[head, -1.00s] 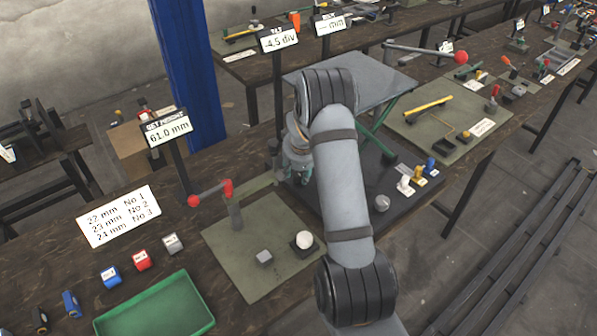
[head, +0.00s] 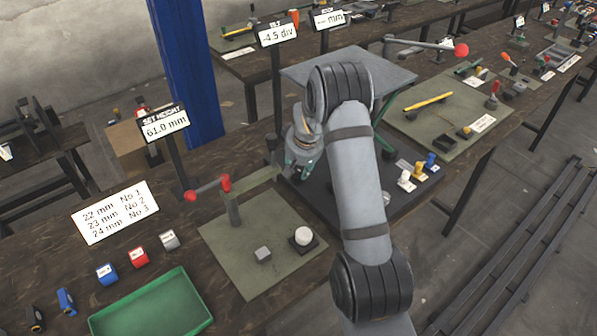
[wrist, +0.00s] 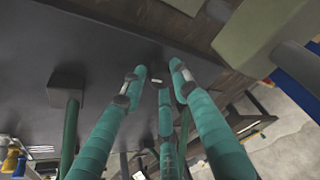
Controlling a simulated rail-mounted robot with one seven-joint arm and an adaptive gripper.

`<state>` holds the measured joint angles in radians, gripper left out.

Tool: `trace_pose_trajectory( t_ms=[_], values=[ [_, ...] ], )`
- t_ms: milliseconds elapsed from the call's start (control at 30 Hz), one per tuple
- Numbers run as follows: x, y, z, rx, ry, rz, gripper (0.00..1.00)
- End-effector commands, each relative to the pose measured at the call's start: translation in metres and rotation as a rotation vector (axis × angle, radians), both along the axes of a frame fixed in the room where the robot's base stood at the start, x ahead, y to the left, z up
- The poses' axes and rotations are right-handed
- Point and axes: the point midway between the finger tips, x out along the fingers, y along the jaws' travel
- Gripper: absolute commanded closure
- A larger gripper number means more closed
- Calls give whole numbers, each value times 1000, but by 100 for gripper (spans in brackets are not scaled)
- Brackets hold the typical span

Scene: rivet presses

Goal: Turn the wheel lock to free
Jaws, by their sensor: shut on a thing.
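My gripper (head: 298,172) is low at the near left side of the grey lift table (head: 345,72), which stands on green crossed legs over a dark base. In the wrist view my teal fingers (wrist: 155,80) close in around a small part beside the dark plate. It sits where the wheel lock would be, but the fingers hide most of it, so its setting cannot be read. A round grey knob (head: 387,198) on the base is mostly hidden behind my arm.
A display (head: 165,125) reads "SET HEIGHT 61.0 mm"; another (head: 277,36) reads "-4.5 div". A red-ended lever (head: 210,188) stands left of my gripper. White, yellow and blue pegs (head: 418,171) stand right of my arm. A green tray (head: 150,305) lies at the front left.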

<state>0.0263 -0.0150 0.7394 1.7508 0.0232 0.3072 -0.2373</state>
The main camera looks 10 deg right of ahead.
Motion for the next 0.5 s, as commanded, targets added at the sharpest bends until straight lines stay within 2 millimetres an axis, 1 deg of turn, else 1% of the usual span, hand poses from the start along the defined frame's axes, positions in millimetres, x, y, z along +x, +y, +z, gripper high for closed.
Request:
trace_pose_trajectory(
  t_ms=[33, 267, 300, 500],
  values=[
    [6, 2, 5, -2, -21, 11, 97],
    [6, 3, 7, -2, -20, 13, 97],
    [6, 3, 7, -2, -21, 13, 70],
    [6, 2, 6, -2, -18, 11, 58]
  ],
)
